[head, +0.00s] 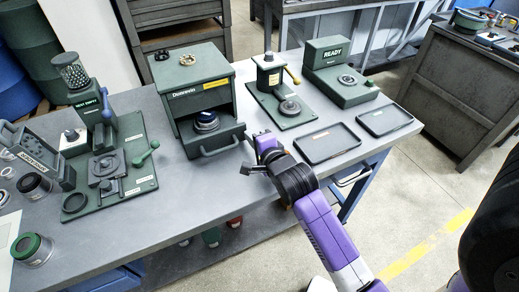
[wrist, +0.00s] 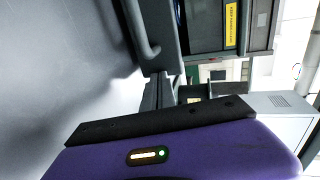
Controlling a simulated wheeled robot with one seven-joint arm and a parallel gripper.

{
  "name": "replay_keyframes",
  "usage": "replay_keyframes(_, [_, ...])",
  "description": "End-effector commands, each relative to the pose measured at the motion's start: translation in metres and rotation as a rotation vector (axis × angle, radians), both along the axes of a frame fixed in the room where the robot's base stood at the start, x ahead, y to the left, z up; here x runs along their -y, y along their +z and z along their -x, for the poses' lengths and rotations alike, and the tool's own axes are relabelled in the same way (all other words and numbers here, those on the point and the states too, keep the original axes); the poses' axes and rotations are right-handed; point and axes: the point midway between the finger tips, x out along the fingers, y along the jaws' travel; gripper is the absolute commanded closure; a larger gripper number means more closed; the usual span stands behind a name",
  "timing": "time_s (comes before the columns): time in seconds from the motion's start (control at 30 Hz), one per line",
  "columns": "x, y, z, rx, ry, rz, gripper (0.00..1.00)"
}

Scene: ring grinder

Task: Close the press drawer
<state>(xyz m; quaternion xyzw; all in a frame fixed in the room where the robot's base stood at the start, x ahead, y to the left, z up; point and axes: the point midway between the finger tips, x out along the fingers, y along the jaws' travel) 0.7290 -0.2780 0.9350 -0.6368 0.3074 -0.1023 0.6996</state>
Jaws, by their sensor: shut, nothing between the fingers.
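The press (head: 200,82) is a dark green box with a yellow label on the bench. Its drawer (head: 213,137) is pulled out at the front, with a round dark part with a blue ring (head: 206,122) in it. The drawer handle (head: 222,147) is a grey bar on the drawer front. My gripper (head: 249,151) is shut and empty, just right of the drawer's front corner; contact cannot be told. In the wrist view the handle (wrist: 142,28) and the yellow label (wrist: 231,25) show beyond my purple gripper body.
A lever stand (head: 284,112) and a green READY unit (head: 340,85) stand to the right of the press. Two dark trays (head: 327,142) lie near the front edge. A green fixture with a lever (head: 110,185) stands left. Bare bench lies in front of the drawer.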

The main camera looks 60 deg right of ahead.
Motion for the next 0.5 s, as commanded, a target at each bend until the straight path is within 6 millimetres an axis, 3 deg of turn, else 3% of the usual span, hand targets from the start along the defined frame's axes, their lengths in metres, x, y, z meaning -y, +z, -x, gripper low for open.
replay_keyframes(0.3, [0.034, 0.0, -0.05, 0.001, 0.0, 0.001, 1.0])
replay_keyframes(0.5, [0.041, 0.001, -0.061, 0.0, 0.001, 0.0, 1.0])
